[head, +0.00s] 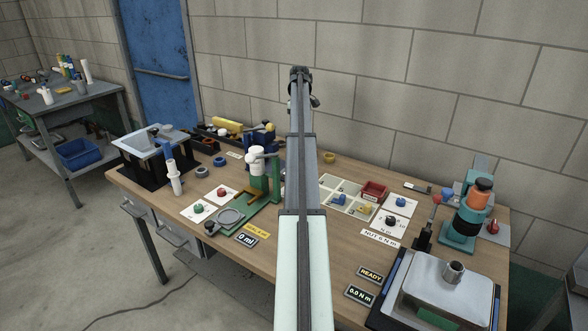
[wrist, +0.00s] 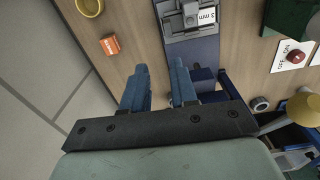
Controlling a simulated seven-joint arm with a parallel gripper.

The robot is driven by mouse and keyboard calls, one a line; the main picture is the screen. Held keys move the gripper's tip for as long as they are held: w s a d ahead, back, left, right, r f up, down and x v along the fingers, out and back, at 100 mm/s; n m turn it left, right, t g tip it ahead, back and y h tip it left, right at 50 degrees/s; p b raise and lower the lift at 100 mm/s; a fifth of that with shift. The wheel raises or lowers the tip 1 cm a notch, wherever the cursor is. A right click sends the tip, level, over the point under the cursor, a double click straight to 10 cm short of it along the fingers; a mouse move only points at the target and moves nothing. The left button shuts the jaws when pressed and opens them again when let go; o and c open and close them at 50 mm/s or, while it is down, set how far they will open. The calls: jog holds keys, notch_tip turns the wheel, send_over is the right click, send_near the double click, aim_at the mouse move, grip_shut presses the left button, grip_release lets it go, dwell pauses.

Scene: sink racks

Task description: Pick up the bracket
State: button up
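My gripper (wrist: 160,80) is open in the wrist view, with two blue fingers apart and nothing visible between them. In the head view the gripper is hidden by my arm. No part can be named as the bracket with certainty. A grey metal piece (wrist: 190,18) lies on a blue fixture (wrist: 193,50) with a "5 mm" label, just beyond the fingertips in the wrist view; I cannot tell whether it is the bracket. Part of the fixture is hidden behind the right finger. A blue vise-like device (head: 258,148) stands left of my arm in the head view.
An orange block (wrist: 110,44) and a yellow ring (wrist: 90,7) lie left of the fingers. The block wall (head: 400,80) is close behind.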

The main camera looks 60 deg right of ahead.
jog(key=shift+n, duration=0.3)
jog(key=f, duration=0.3)
jog(key=s+f, duration=0.1)
jog(key=f, duration=0.2)
jog(key=a+f, duration=0.1)
jog(key=f, duration=0.2)
jog(key=shift+s+a, duration=0.1)
jog(key=shift+s, duration=0.05)
jog(key=shift+a+f, duration=0.1)
jog(key=shift+f, duration=2.6)
jog(key=shift+c, duration=0.2)
grip_shut()
